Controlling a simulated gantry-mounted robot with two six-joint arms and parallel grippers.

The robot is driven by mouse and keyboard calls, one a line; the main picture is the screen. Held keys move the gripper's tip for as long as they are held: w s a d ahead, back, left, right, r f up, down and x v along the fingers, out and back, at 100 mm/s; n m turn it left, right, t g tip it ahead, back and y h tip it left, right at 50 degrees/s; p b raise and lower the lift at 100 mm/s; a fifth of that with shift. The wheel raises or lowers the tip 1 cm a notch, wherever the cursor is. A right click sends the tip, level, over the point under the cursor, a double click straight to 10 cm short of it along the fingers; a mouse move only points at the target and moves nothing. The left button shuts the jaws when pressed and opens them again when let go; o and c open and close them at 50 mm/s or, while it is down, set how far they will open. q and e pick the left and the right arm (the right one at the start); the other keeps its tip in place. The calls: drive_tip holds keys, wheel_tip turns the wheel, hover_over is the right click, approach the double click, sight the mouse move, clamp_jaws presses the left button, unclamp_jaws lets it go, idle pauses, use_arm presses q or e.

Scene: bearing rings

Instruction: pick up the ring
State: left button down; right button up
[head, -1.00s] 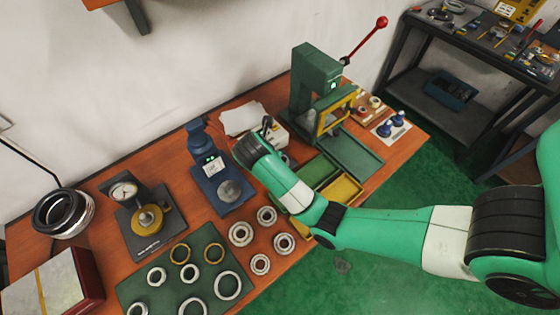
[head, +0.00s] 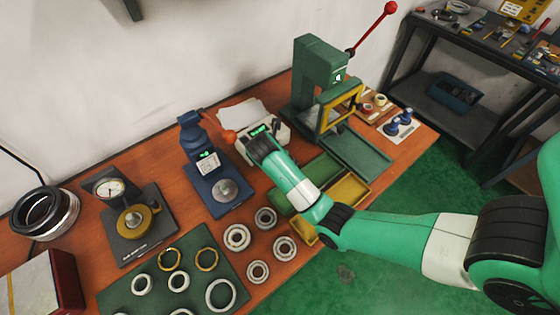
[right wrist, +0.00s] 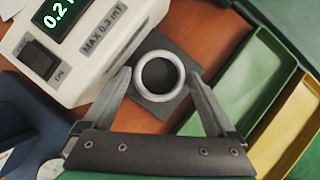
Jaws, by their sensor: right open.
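A pale metal ring (right wrist: 159,75) lies on a dark square plate (right wrist: 152,98) beside a white instrument, in the right wrist view. My right gripper (right wrist: 159,76) is open, with one fingertip to each side of the ring. Gaps show between the fingers and the ring, and the height of the fingertips above the plate is hard to tell. In the head view my right arm's wrist covers this ring and the fingers. My left gripper is not in view.
The white instrument (right wrist: 85,45) with a green display stands close to the left finger. Green (right wrist: 240,80) and yellow (right wrist: 290,125) trays lie to the right. A blue device (head: 212,180), a green press (head: 320,75), several bearings and a green mat (head: 235,300) with rings share the bench.

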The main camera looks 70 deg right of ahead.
drive_tip(key=c, duration=1.2)
drive_tip(key=shift+r, duration=0.15)
drive_tip(key=shift+c, duration=0.2)
drive_tip(key=shift+r+p, duration=0.3)
wheel_tip(320, 180, up, 2)
drive_tip(key=shift+r+p, duration=0.2)
drive_tip(key=shift+p, duration=0.65)
drive_tip(key=s+a+r+p, duration=0.2)
drive_tip(key=a+r+p, duration=0.2)
drive_tip(key=a+p, duration=0.2)
drive_tip(key=s+a+r+p, duration=0.3)
drive_tip(key=a+r+p, duration=0.2)
drive_tip(key=p, duration=0.3)
drive_tip(key=shift+s+a+r, duration=0.3)
drive_tip(key=shift+s+a, duration=0.05)
drive_tip(key=shift+a, duration=0.55)
